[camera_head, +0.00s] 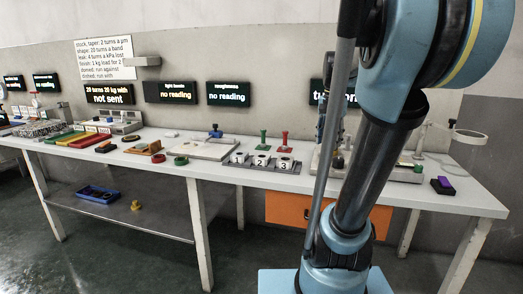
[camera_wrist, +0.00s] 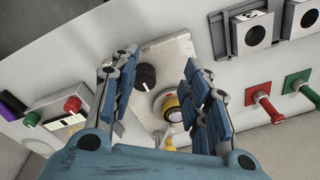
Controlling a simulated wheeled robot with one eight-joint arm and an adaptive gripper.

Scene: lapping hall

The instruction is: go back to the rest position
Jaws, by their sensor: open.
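My gripper (camera_wrist: 158,62) is open in the wrist view, with its blue and grey fingers spread on both sides of a metal plate (camera_wrist: 178,48). A black knob (camera_wrist: 145,77) and a round yellow and white fitting (camera_wrist: 170,105) show between the fingers, on or by the plate. Nothing is held between the fingers. I cannot tell how far the fingertips are above these parts. In the head view my arm stands in front of the right part of the bench and hides much of that spot.
A ring stand (camera_head: 469,135) rises at right. An orange drawer (camera_head: 286,209) hangs below. Floor in front is clear.

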